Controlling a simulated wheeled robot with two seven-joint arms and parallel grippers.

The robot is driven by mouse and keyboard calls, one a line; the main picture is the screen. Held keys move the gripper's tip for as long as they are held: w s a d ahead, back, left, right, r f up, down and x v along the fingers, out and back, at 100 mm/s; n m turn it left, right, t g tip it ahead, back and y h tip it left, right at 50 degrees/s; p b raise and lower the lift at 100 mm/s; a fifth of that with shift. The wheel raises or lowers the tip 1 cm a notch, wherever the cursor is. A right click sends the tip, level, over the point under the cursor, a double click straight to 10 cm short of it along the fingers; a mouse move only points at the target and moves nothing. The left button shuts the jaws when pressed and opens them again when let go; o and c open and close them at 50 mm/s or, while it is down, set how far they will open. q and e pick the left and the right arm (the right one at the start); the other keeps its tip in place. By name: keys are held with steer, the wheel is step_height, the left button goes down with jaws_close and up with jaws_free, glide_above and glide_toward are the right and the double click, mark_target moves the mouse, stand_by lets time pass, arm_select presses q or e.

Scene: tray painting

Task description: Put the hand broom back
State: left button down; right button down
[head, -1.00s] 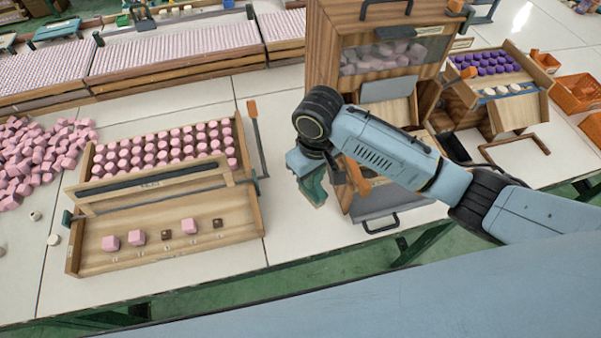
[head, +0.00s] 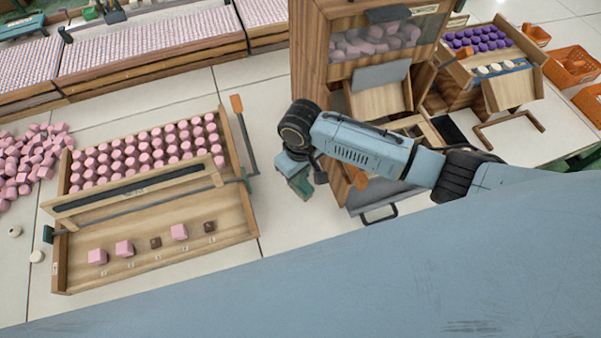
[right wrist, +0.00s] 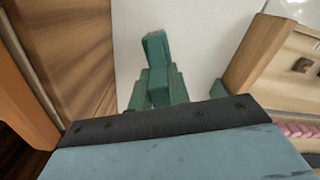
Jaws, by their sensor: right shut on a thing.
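My right gripper (head: 298,180) is in front of the left side of the wooden dispenser cabinet (head: 308,60), above the pale table. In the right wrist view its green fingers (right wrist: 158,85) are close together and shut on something. The held thing is mostly hidden, and no bristles or separate handle of the hand broom stand out clearly. An orange piece (head: 358,179) shows just right of the gripper, partly behind my forearm; I cannot tell what it belongs to. My left gripper is not in view.
A wooden tray (head: 235,225) with pink pieces and an orange-handled lever (head: 237,105) stands to the left. A stand with purple pieces (head: 490,40) and orange bins (head: 568,65) are at the right. Bare table lies between tray and cabinet.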

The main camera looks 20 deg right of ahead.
steer(key=shift+f, duration=0.25)
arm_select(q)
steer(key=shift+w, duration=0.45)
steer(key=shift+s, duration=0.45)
arm_select(e)
steer(key=c, duration=1.3)
jaws_free()
steer(key=shift+f, duration=0.1)
step_height(320, 180, up, 12)
steer(key=shift+r+p, duration=0.15)
steer(key=shift+p, duration=0.75)
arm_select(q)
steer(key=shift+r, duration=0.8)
